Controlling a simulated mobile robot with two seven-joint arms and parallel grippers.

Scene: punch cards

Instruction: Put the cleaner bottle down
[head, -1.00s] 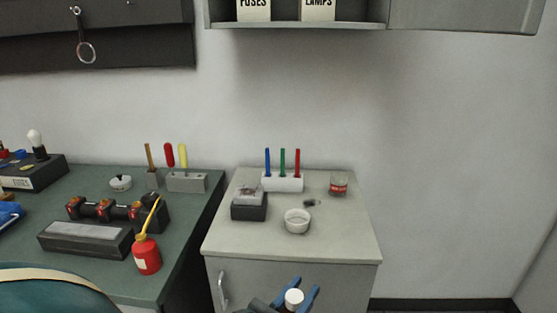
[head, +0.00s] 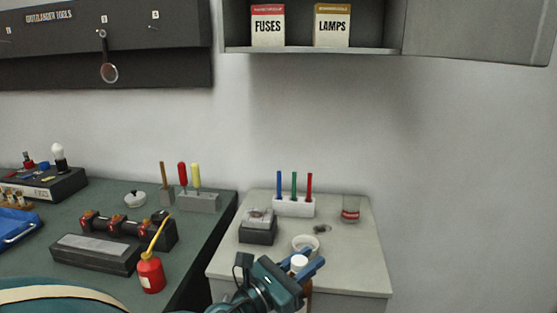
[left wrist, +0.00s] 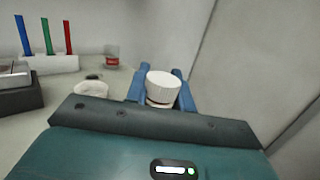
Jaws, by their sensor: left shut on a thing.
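The cleaner bottle (head: 306,284) is brown with a white cap, and the cap (left wrist: 163,86) shows in the left wrist view. My left gripper (head: 306,265) is shut on the bottle, with a blue finger on each side just around the cap. In the head view it is in front of the grey cabinet top (head: 352,267), overlapping its front part. The bottle's lower part is hidden by the gripper and the picture edge, so I cannot tell whether it touches anything. My right gripper is not in view.
On the cabinet top are a white bowl (head: 306,245), a dark box (head: 258,228), a marker holder (head: 294,207) and a glass jar (head: 351,209). A red oil can (head: 151,273) stands on the green bench at left. The cabinet top's right front is clear.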

